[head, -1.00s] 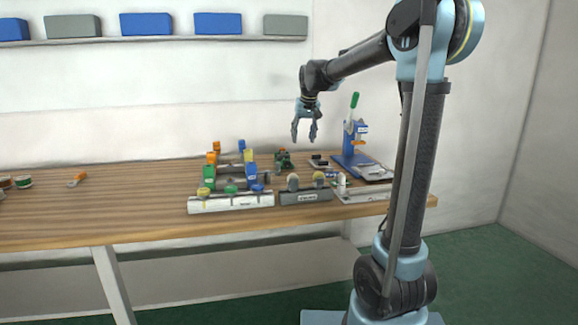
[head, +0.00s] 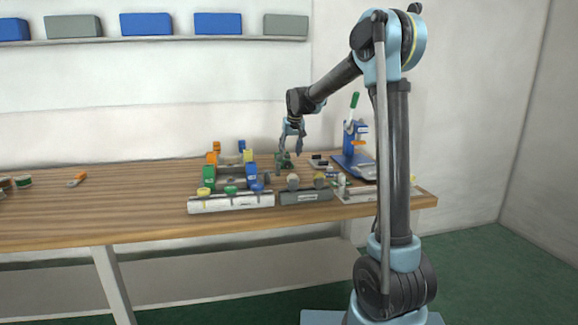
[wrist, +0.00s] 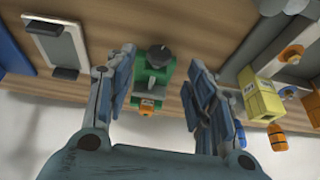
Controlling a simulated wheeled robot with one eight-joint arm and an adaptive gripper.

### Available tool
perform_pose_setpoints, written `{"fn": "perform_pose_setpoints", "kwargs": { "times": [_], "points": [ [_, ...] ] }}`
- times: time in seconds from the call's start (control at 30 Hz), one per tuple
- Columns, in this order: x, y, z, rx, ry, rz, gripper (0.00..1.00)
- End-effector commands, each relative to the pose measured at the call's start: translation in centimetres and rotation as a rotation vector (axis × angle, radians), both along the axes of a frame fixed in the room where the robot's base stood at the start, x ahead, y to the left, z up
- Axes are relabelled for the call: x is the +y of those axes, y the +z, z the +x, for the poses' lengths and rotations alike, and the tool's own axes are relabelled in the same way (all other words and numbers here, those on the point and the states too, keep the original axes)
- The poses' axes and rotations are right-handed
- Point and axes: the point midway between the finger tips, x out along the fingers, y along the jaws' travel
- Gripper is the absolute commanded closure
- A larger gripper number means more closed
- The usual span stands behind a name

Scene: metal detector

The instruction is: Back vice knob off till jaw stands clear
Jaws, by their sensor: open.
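The small green vice (head: 281,162) stands towards the back of the bench, beside the tray of coloured parts. In the wrist view the vice (wrist: 146,78) shows a green body, a dark rounded piece (wrist: 159,54) at one end and a small orange piece (wrist: 147,104) at the other. I cannot tell its jaw gap. My gripper (head: 291,152) is open and points down over the vice. In the wrist view its fingers (wrist: 162,65) lie on either side of the vice in the picture, with nothing held between them. Contact is not visible.
A blue press (head: 352,150) with a green handle stands to the right. Racks with green, orange and blue parts (head: 231,201) fill the bench to the left and front. A yellow block (wrist: 263,95) sits right of the fingers. The bench's left part is mostly clear.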

Motion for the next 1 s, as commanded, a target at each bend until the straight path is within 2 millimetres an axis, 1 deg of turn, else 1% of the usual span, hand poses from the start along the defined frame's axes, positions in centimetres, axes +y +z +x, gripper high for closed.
{"fn": "perform_pose_setpoints", "kwargs": {
  "times": [0.03, 0.2, 0.4, 0.6, 0.9, 0.93, 0.97, 1.0],
  "points": [
    [0.1, -0.9, 0.4, 0.000, 0.000, 0.000, 0.51],
    [0.5, -3.6, 1.4, 0.000, 0.000, 0.000, 0.51],
    [0.9, -6.0, 2.4, 0.000, 0.000, 0.000, 0.51],
    [1.0, -7.1, 2.8, 0.000, 0.000, 0.000, 0.51],
    [1.0, -7.3, 2.8, 0.000, 0.000, 0.000, 0.51],
    [1.0, -7.3, 2.8, 0.000, 0.000, 0.000, 0.55],
    [1.0, -7.2, 2.8, 0.000, 0.000, 0.000, 0.62],
    [1.0, -7.2, 2.8, 0.000, 0.000, 0.000, 0.71]
  ]
}}
